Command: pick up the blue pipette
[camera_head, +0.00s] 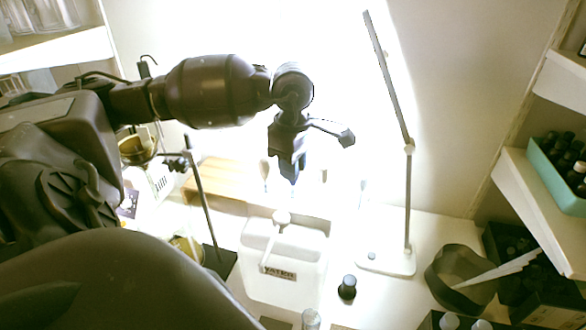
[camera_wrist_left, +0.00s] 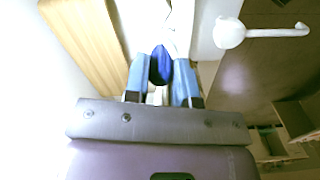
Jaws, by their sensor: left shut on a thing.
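My left gripper (camera_head: 290,172) points down above the white jug in the head view. In the left wrist view its two blue-grey fingers (camera_wrist_left: 162,82) are closed on the dark blue bulb of the blue pipette (camera_wrist_left: 160,62). The rest of the pipette is hard to make out against the bright background. In the head view the gripper hides most of the pipette. My right gripper is in neither view.
A white jug labelled as water (camera_head: 308,265) stands below the gripper. A white-based lamp (camera_head: 387,262) is to its right, with a small dark bottle (camera_head: 347,288) nearby.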

